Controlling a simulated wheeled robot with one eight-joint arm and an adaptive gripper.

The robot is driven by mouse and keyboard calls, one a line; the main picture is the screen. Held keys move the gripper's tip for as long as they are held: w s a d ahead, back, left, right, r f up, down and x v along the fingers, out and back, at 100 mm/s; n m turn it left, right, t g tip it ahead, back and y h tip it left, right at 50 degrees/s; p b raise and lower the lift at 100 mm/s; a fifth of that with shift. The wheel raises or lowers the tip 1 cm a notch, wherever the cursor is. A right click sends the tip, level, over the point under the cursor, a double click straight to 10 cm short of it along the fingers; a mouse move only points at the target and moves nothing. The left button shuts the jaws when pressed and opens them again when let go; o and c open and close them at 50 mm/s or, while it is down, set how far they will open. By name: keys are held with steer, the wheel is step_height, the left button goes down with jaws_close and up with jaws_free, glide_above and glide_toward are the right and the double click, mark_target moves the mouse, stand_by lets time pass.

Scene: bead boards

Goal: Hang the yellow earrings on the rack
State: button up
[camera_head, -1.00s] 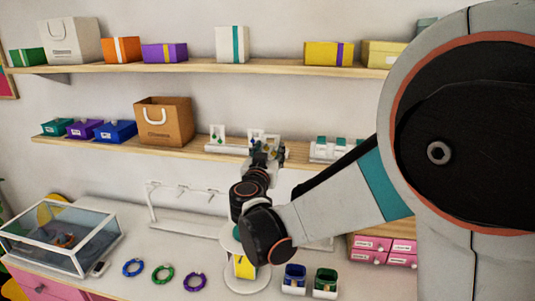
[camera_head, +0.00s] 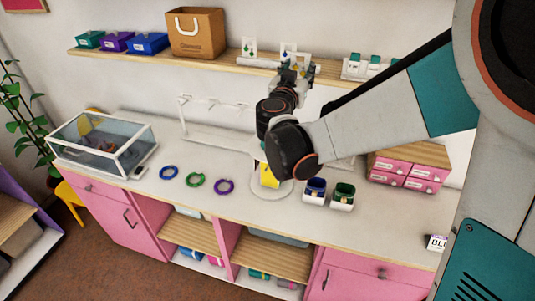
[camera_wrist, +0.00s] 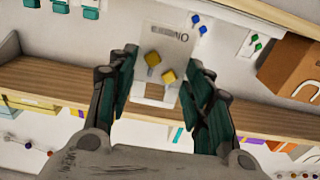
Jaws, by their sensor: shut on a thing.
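The yellow earrings (camera_wrist: 160,67) hang on a pale card (camera_wrist: 178,40) in the wrist view. My gripper (camera_wrist: 160,88) is shut on this card, with a dark finger at each side. In the head view my gripper (camera_head: 296,70) is at the upper shelf, and the earrings there are too small and covered to make out. A white rack (camera_head: 214,101) with small hooks stands on the counter, left of and below my gripper. Part of its right side is hidden by my arm.
Cards with green earrings (camera_head: 249,46) and blue earrings (camera_head: 287,49) stand on the shelf (camera_head: 225,59) beside my gripper. A brown bag (camera_head: 197,34) is further left. A glass case (camera_head: 103,144), bracelets (camera_head: 195,180) and pink drawers (camera_head: 408,170) occupy the counter.

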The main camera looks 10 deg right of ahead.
steer(key=s+a+f+g+y+b, duration=0.1)
steer(key=s+a+f+b, duration=0.3)
steer(key=f+b, duration=0.65)
steer(key=s+a+f+n+g+y+b, duration=0.1)
steer(key=s+a+f+b, duration=0.3)
steer(key=f, duration=1.2)
steer(key=s+a+f+g+y+b, duration=0.1)
steer(key=s+a+f+b, duration=0.3)
steer(key=f+b, duration=0.7)
steer(key=p+x, duration=0.2)
steer(key=x, duration=0.5)
steer(key=shift+w+a+p, duration=0.3)
steer(key=shift+a, duration=0.05)
